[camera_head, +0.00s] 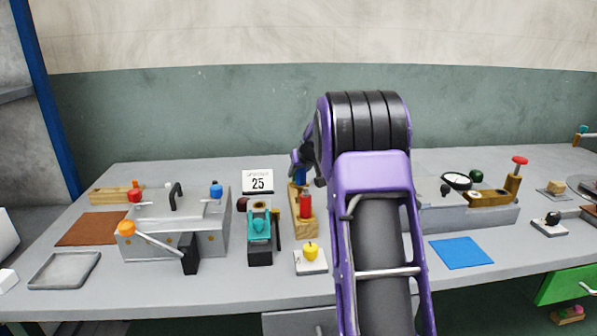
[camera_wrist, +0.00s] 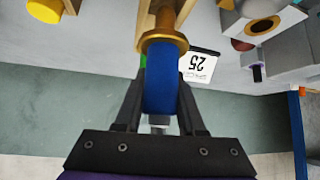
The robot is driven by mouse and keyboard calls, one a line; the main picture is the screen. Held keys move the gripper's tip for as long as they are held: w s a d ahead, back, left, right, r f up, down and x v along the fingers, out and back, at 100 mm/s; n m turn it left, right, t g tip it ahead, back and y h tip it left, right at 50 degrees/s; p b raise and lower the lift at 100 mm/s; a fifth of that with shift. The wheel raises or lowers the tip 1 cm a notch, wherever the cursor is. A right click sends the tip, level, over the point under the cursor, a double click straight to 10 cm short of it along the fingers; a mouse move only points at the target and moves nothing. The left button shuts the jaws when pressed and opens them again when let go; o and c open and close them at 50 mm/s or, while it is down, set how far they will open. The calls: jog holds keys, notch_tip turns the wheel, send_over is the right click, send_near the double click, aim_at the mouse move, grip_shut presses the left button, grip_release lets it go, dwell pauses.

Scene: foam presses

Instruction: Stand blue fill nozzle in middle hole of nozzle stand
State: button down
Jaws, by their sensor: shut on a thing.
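The blue fill nozzle (camera_wrist: 160,92) has a blue body and a brass collar. In the wrist view my gripper (camera_wrist: 161,100) is shut on its body, with one finger on each side. The nozzle (camera_head: 300,175) also shows in the head view, upright at the back of the wooden nozzle stand (camera_head: 304,229). My gripper (camera_head: 299,161) is there, partly hidden by my arm. A red nozzle (camera_head: 305,207) stands at the stand's front. In the wrist view the collar overlaps the wooden stand (camera_wrist: 143,12).
A teal clamp-like device (camera_head: 260,226) is close on the left, and a yellow knob on a pale base (camera_head: 311,261) is in front. A grey press (camera_head: 176,232) is farther left. A blue mat (camera_head: 461,253) lies right.

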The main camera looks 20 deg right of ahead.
aim_at(299, 185)
jog(key=shift+f+b, duration=0.55)
jog(key=shift+f, duration=1.75)
jog(key=shift+c, duration=2.1)
grip_release()
jog(key=v, duration=1.7)
jog(key=shift+r+p, duration=0.15)
jog(key=shift+p, duration=0.15)
jog(key=shift+s, duration=0.1)
